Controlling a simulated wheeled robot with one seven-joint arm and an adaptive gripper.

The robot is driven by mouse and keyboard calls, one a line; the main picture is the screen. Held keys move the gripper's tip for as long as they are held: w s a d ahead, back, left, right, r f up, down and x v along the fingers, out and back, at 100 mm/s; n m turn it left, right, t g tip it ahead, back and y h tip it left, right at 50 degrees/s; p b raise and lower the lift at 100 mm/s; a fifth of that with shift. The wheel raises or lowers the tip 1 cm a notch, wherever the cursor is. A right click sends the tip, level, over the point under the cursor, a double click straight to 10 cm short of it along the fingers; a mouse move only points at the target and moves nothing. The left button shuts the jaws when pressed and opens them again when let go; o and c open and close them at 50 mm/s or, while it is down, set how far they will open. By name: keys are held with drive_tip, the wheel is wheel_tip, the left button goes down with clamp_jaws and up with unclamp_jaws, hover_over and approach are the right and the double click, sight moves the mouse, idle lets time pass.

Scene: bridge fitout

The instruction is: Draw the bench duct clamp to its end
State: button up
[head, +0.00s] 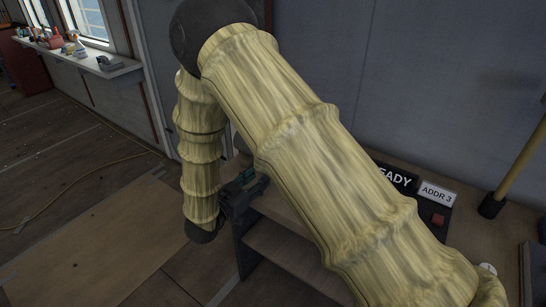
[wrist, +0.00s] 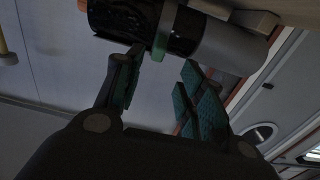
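Nothing shows between the pads. Whether a fingertip touches the cylinder is unclear. In the head view my gripper (head: 238,190) is small and dark at the bench's left end, with a bit of green beside it. My own arm hides much of the bench.
The wooden bench (head: 285,255) has an open shelf below. On it stand a "READY" sign (head: 397,178), an "ADDR 3" label (head: 437,194) and a red button (head: 438,219). A yellow pole (head: 520,160) stands at right. The floor at left is mostly clear.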

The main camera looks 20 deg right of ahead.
drive_tip(key=shift+p+x, duration=1.3)
drive_tip(key=shift+x, duration=3.65)
drive_tip(key=shift+s+d+r, duration=0.1)
drive_tip(key=shift+s+r, duration=0.05)
clamp_jaws()
